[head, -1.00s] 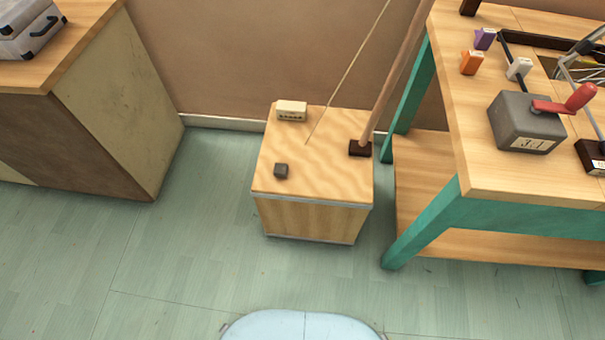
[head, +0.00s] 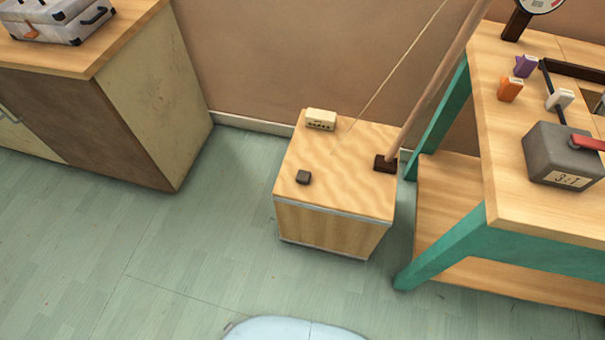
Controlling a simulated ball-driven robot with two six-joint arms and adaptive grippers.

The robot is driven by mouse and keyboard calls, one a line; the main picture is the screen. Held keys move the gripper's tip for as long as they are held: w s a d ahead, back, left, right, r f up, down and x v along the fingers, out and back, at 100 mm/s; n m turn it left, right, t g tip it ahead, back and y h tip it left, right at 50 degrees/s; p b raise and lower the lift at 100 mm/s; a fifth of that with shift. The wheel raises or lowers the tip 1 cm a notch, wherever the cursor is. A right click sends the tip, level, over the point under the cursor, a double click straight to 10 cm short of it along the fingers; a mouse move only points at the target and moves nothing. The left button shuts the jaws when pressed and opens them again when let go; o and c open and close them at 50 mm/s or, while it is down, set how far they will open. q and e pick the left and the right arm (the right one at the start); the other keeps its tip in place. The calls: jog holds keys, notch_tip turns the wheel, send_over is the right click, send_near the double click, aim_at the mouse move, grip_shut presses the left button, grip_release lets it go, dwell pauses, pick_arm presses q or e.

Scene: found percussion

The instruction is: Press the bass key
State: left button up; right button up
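A low wooden box (head: 335,232) stands on the floor against the wall. A thin string (head: 388,78) rises from the box top. I cannot tell which of these, if any, is the bass key. Neither of my grippers is in view.
A teal-legged workbench (head: 540,217) stands on the right, holding a grey box with a red handle (head: 562,155) and small orange (head: 510,88), purple and white pieces. A cabinet (head: 120,110) with a silver case (head: 58,18) is on the left. Open floor (head: 190,250) lies in front.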

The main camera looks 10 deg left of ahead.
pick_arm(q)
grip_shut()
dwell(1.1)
